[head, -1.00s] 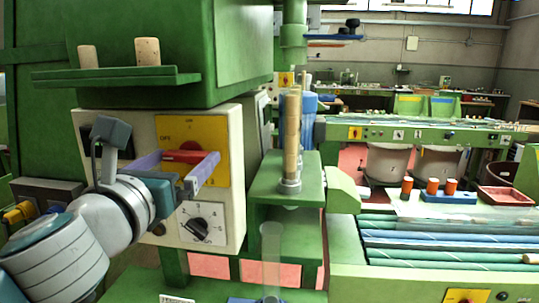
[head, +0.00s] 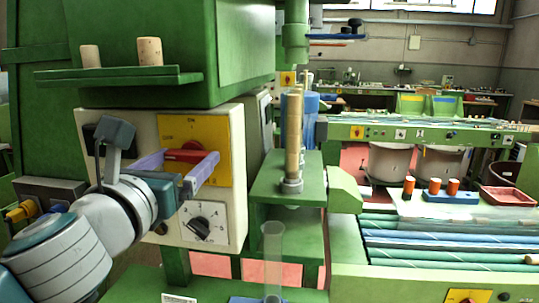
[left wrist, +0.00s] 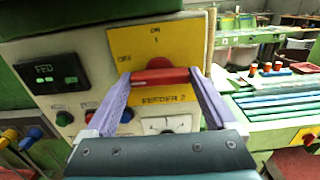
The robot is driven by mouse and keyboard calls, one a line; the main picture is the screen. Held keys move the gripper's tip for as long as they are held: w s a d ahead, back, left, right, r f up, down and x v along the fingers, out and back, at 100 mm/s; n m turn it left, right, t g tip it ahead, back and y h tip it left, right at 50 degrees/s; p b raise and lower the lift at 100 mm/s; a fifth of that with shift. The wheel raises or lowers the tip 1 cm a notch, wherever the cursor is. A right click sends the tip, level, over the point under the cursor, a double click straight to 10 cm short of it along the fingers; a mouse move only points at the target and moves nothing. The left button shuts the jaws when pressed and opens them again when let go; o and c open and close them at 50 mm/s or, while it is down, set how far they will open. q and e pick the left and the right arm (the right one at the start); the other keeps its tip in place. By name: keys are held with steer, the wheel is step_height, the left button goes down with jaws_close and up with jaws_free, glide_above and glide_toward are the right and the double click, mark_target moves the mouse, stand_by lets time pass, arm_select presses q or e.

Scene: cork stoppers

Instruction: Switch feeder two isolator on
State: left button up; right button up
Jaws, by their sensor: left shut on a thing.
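The feeder two isolator is a red rotary handle (head: 187,153) on a yellow plate (head: 210,128) on the front of a cream control box. In the left wrist view the red handle (left wrist: 160,77) lies level, across the plate (left wrist: 150,45). ON and 1 are printed above it, OFF to its left and FEEDER 2 below. My left gripper (head: 184,162) has its pale purple fingers on either side of the handle and is shut on it. The fingers (left wrist: 158,76) also show in the left wrist view, at the handle's two ends. My right gripper is out of view.
A black selector knob (head: 200,228) sits just below the isolator. A green shelf (head: 120,76) with two corks overhangs the box. A post with stacked corks (head: 293,135) stands to the right. A dark display (left wrist: 50,74) and small buttons are left of the plate.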

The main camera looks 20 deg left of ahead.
arm_select(q)
steer(key=m+p, duration=0.2)
steer(key=m, duration=0.2)
steer(key=shift+r, duration=0.15)
steer(key=m+p, duration=0.2)
steer(key=m, duration=0.2)
steer(key=shift+m, duration=0.3)
steer(key=m+p, duration=0.2)
steer(key=m, duration=0.2)
steer(key=shift+m, duration=0.3)
steer(key=m+p, duration=0.1)
steer(key=m, duration=0.3)
steer(key=shift+m, duration=0.3)
steer(key=o, duration=1.1)
steer(key=shift+c, duration=0.2)
